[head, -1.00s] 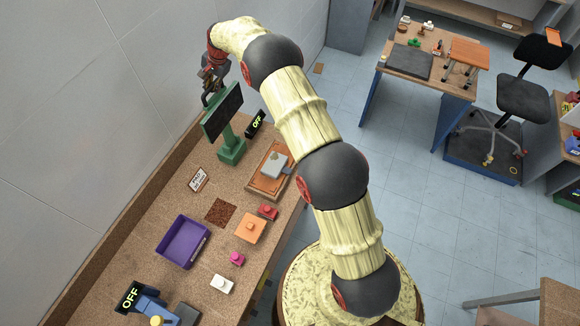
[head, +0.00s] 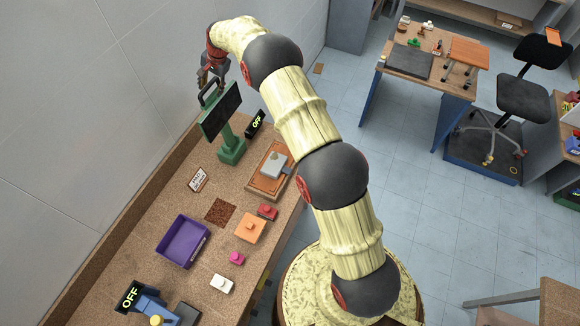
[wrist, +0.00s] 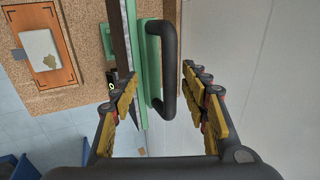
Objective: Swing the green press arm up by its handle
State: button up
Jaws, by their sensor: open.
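The green press (head: 232,146) stands at the far end of the wooden bench. Its arm (head: 220,108) is raised and steeply tilted, with a dark panel facing right. The black loop handle (head: 208,93) is on the arm's upper left side. My gripper (head: 214,74) is open just above the handle. In the wrist view the handle (wrist: 170,72) lies between the spread, yellow-padded fingers of my gripper (wrist: 167,108), with clear gaps on both sides. The green arm edge (wrist: 150,75) runs beside it, nearer the left finger. I see no contact with the handle.
A black "OFF" sign (head: 256,123) stands right of the press. A wooden board with a grey block (head: 268,178) lies in front. A purple tray (head: 182,242) and several coloured blocks lie nearer. The wall (head: 110,90) is close on the left.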

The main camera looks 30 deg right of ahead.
jog(key=shift+r, duration=0.1)
jog(key=shift+v, duration=2.85)
jog(key=shift+s, duration=0.1)
